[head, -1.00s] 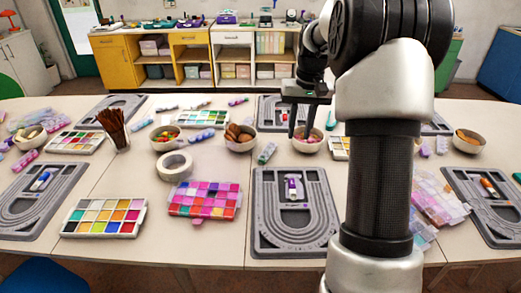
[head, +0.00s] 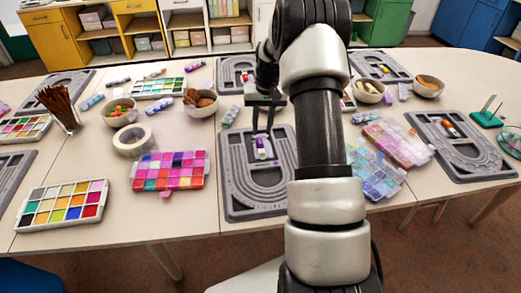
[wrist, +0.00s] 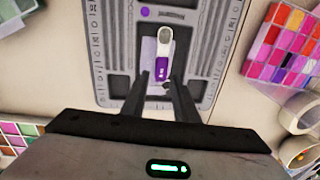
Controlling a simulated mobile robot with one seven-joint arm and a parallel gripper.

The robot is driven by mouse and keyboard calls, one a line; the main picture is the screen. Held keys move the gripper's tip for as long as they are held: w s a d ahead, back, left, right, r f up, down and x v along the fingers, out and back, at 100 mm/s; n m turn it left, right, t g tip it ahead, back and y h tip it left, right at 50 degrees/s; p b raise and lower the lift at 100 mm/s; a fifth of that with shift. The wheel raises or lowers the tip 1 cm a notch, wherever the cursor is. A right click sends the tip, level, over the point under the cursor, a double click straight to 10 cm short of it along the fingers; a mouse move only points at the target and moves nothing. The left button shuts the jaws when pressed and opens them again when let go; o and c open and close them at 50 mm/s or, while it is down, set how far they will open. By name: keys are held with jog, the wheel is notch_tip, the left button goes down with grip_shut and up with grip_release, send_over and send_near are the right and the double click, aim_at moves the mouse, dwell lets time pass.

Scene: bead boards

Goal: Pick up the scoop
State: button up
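The scoop (head: 261,153) has a purple handle and a pale rounded end. It lies in the middle recess of a grey bead board (head: 237,185) at the centre of the table. In the wrist view the scoop (wrist: 163,68) lies lengthwise, its pale end away from my gripper. My gripper (head: 262,131) points down above the board. In the wrist view my gripper (wrist: 158,78) is open, its two dark fingers appearing on either side of the purple handle with nothing held. How high the fingertips are above the scoop is hard to tell.
A pink and purple bead box (head: 170,172) stands left of the board. A clear bead box (head: 372,178) stands right of it, partly behind my arm. A tape roll (head: 132,140), bowls (head: 200,106) and other grey boards (head: 455,150) fill much of the table.

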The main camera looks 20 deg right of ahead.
aim_at(260, 144)
jog(key=f, duration=0.3)
jog(key=a+f+b, duration=0.1)
jog(key=shift+s+f, duration=0.25)
jog(key=shift+s, duration=0.15)
jog(key=shift+w+f, duration=0.1)
jog(key=shift+f, duration=0.3)
grip_shut()
